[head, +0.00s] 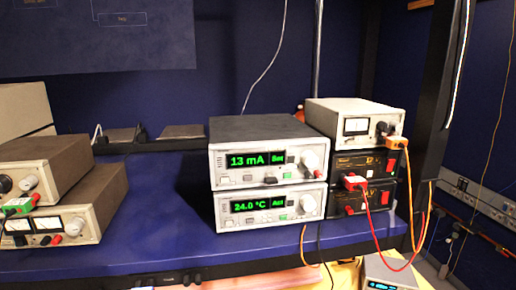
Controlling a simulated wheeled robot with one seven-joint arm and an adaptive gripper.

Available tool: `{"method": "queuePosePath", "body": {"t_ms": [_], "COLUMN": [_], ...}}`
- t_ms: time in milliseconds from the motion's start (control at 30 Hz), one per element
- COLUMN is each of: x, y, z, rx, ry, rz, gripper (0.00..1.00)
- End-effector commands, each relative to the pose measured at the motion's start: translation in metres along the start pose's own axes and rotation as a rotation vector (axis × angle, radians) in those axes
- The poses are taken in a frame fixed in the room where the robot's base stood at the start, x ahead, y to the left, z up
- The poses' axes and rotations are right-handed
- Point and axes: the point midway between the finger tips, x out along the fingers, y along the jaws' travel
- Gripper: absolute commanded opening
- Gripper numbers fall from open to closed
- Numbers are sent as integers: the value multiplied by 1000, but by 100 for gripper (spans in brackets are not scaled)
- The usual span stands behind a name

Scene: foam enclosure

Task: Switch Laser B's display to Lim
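Two instruments with green displays are stacked on the blue bench. The upper unit (265,162) reads "13 mA", with a small side field (284,157) that seems to read "Set". It has a large pale knob (311,160) at the right and small buttons below the display. The lower unit (268,207) reads "24.0 °C", with a side field that seems to read "Act" and a similar knob (307,205). I cannot read a name label on either, so I cannot tell which is Laser B. My gripper is not in view.
Right of the stack stand a pale meter unit (345,113) and black power supplies (358,180) with red and orange leads hanging in front. More metered boxes (60,205) stand at the left. The blue bench top (155,215) between is clear. A dark post (433,110) rises at the right.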

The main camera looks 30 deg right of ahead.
Motion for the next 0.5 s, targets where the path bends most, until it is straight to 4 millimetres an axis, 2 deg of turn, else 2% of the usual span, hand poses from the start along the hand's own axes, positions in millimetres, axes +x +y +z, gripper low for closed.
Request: {"method": "queuePosePath", "body": {"t_ms": [367,500], "x": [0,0], "y": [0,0], "z": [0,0], "rx": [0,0], "ry": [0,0], "rz": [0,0], "gripper": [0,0]}}
